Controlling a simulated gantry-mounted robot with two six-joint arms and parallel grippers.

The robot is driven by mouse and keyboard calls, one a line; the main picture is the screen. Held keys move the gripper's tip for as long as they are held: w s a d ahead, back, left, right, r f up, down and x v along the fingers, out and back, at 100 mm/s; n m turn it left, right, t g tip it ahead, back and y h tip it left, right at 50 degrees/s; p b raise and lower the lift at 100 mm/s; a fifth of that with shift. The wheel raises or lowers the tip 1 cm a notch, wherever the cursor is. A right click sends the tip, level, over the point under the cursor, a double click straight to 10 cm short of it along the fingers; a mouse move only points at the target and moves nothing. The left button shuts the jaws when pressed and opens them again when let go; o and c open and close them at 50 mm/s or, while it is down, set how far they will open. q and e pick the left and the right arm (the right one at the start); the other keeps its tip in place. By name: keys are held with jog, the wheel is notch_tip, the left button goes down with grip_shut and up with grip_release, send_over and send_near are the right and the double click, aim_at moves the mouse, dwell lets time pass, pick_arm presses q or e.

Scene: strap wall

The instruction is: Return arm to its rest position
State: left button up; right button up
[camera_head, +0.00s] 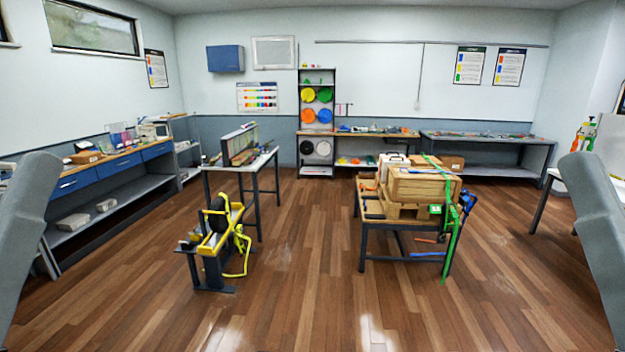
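Grey links of my two arms show at the left and right edges of the head view. Neither gripper is in view, so I cannot see whether they are open or hold anything. Ahead to the right, a wooden crate (424,186) sits on a dark-framed table (392,227). A green strap (451,244) runs over the crate and hangs down the table's right side.
A narrow table (251,172) with a rack stands behind the yellow stand. A long workbench (110,168) lines the left wall. A shelf with coloured spools (318,115) and benches stand at the back. The wooden floor (310,290) in front and between the tables is clear.

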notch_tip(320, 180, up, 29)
jog(key=p, duration=2.5)
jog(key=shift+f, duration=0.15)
